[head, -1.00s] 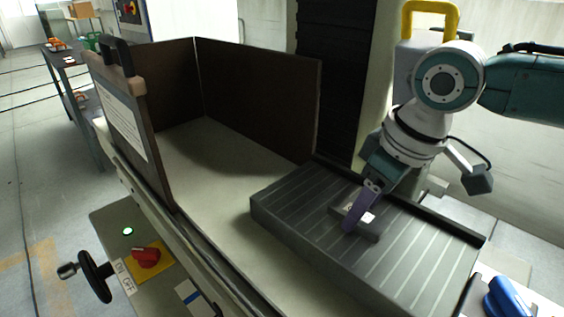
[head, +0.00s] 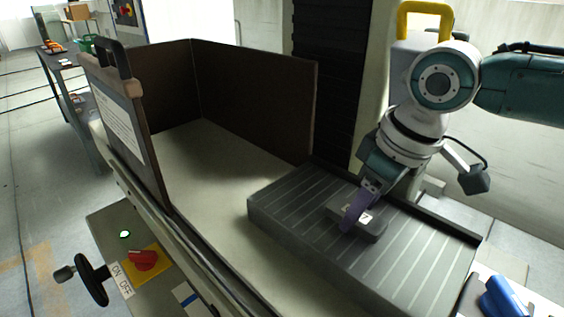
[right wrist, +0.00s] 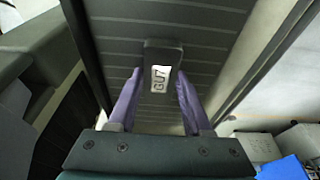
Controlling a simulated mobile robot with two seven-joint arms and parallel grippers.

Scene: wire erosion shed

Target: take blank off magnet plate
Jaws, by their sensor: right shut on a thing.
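The blank is a small dark grey block (head: 376,227) with a white label, at the magnet plate. The magnet plate (head: 290,214) is a dark grey slab with pale stripes on the machine bed. My right gripper (head: 354,216) has purple fingers and is shut on the blank from above. In the right wrist view the blank (right wrist: 163,54) lies between the fingertips of the right gripper (right wrist: 159,88), its label reading "GU7". I cannot tell whether the blank touches the plate or is just clear of it. My left gripper is not in view.
A red rotary switch (head: 142,260) with an ON/OFF label and a lit green lamp (head: 125,234) are on the front panel beside a black handwheel (head: 92,280). Brown guard walls (head: 255,95) stand behind the bed. A blue object (head: 503,297) lies at lower right.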

